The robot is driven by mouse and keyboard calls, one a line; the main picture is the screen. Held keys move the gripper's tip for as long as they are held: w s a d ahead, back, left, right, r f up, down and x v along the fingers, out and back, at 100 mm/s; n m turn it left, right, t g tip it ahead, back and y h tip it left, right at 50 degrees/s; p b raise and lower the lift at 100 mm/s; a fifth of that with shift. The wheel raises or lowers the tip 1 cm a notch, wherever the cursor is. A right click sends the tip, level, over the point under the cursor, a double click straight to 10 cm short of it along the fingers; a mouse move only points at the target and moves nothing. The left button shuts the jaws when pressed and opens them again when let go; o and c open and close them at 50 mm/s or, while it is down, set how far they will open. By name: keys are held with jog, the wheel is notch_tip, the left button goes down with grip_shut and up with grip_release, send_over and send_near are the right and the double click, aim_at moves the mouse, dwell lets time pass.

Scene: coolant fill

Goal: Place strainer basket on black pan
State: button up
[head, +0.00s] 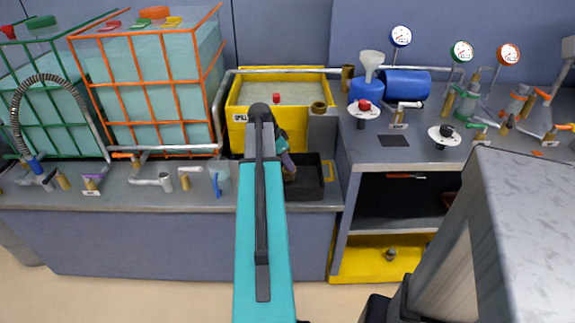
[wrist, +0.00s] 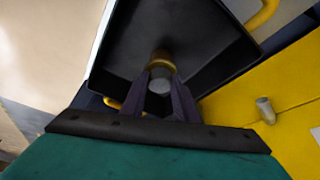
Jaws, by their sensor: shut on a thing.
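The black pan (head: 312,188) sits on the grey counter in front of the yellow tank, and it fills the upper middle of the wrist view (wrist: 205,40). My gripper (wrist: 165,82) is shut on the strainer basket (wrist: 160,64), a small piece with a brass rim and a grey end. The basket is between the fingertips and shows against the pan's dark floor. I cannot tell whether it touches the pan. In the head view my arm hides part of the pan's left side, and my gripper (head: 287,165) is at that side.
The yellow tank (head: 238,132) stands right behind the pan, with a brass fitting (head: 318,107) at its corner. A raised grey bench (head: 425,155) with valves, gauges and a blue container (head: 405,83) is to the right. Orange-caged (head: 150,95) and green-caged tanks stand left.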

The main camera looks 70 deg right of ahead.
jog(key=shift+f, duration=0.7)
jog(key=shift+f, duration=0.15)
jog(key=o, duration=0.8)
jog(key=shift+o, duration=0.2)
jog(key=v, duration=1.2)
jog(key=shift+s, duration=0.1)
